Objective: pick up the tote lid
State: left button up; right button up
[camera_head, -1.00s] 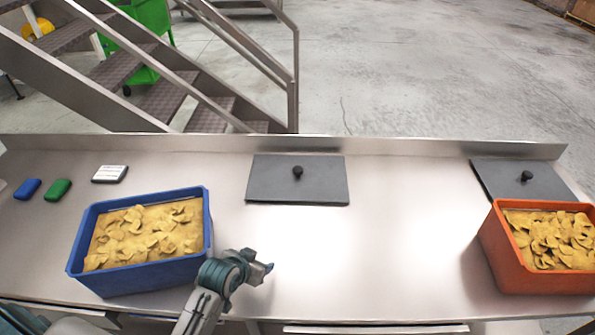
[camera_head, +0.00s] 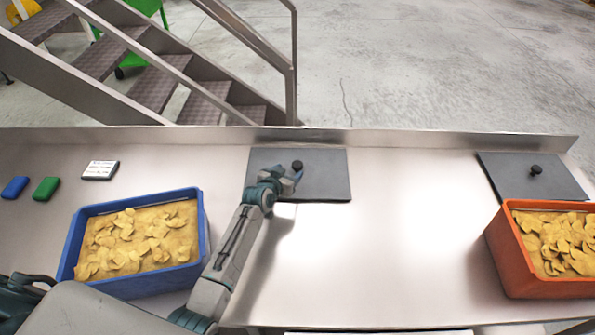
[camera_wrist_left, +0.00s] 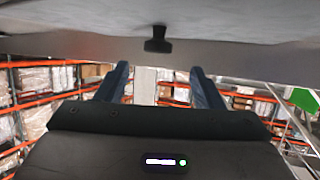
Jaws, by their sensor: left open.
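A flat dark grey tote lid (camera_head: 325,182) with a round black knob (camera_head: 297,165) lies on the steel bench behind and right of the blue tote. My left gripper (camera_head: 286,177) is over the lid's left front part, close to the knob, and hides some of the lid. In the left wrist view the picture is upside down; the knob (camera_wrist_left: 157,40) shows beyond the open, empty fingers (camera_wrist_left: 160,70), roughly centred between them. A second grey lid (camera_head: 560,178) with a knob lies behind the orange tote. My right gripper is not seen.
A blue tote (camera_head: 203,225) and an orange tote (camera_head: 515,265), both holding yellow chips, stand on the bench (camera_head: 400,225). Blue (camera_head: 15,187) and green (camera_head: 46,188) blocks and a white-labelled item (camera_head: 100,170) lie at left. A raised lip (camera_head: 420,143) runs along the back.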

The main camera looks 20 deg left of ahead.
aim_at(297, 164)
pick_arm(q)
jog(key=shift+w+f, duration=0.2)
jog(key=shift+w, duration=0.1)
jog(key=shift+w+d+f+p, duration=0.1)
jog(key=shift+w+d+p, duration=0.15)
jog(key=shift+w+p, duration=0.45)
jog(key=shift+x, duration=1.15)
jog(key=shift+w+d+f, duration=0.1)
jog(key=shift+w+f, duration=0.35)
jog(key=shift+w, duration=0.15)
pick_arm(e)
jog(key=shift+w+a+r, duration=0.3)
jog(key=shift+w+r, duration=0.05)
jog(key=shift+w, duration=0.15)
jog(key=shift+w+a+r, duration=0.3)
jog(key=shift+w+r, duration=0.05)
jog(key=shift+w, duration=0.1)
pick_arm(q)
jog(key=shift+s+r, duration=0.1)
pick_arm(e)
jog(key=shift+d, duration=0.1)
pick_arm(q)
jog(key=shift+c, duration=1.4)
grip_shut()
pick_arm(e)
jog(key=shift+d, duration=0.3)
